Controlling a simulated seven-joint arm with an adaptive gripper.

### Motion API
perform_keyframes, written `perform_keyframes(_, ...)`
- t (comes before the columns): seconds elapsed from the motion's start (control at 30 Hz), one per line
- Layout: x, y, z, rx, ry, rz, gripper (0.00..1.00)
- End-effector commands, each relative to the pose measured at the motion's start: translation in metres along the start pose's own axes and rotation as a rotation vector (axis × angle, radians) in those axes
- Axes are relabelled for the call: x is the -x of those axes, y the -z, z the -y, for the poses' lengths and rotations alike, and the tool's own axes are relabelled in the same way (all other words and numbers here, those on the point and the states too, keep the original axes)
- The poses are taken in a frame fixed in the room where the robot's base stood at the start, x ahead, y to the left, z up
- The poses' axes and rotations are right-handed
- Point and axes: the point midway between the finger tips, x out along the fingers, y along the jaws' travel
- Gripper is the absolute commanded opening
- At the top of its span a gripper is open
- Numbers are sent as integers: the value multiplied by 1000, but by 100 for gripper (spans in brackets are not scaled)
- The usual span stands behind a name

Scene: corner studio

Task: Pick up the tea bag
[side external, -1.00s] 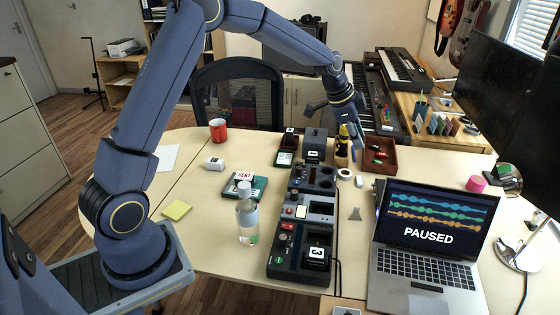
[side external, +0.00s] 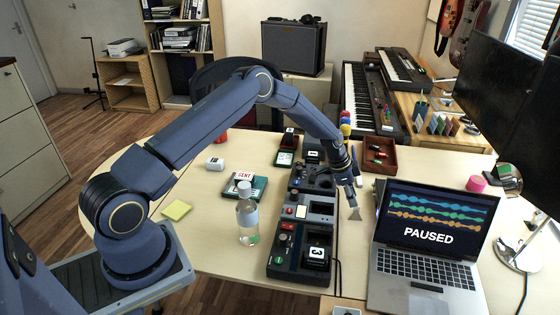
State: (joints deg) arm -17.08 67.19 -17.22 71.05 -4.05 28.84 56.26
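A small pale grey, wedge-shaped item (side external: 355,214), which looks like the tea bag, lies on the table between the black console and the laptop. Its upper, narrower end is at the tips of my gripper (side external: 352,199). My gripper points down over it. I cannot tell whether the fingers touch it or whether they are open or shut. No other tea bag is clear to see.
The black console (side external: 304,230) runs close on the left. The open laptop (side external: 424,262) stands close on the right. A water bottle (side external: 247,219) stands left of the console. A wooden tray (side external: 380,155) lies behind my gripper.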

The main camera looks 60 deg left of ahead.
Motion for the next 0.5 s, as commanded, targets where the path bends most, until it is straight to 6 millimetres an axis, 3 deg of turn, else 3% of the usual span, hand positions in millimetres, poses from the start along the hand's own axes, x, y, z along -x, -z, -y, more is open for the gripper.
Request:
perform_keyframes(0.3,-43,4,6,0,-1,0,35)
perform_keyframes(0.5,-53,4,6,0,0,0,35)
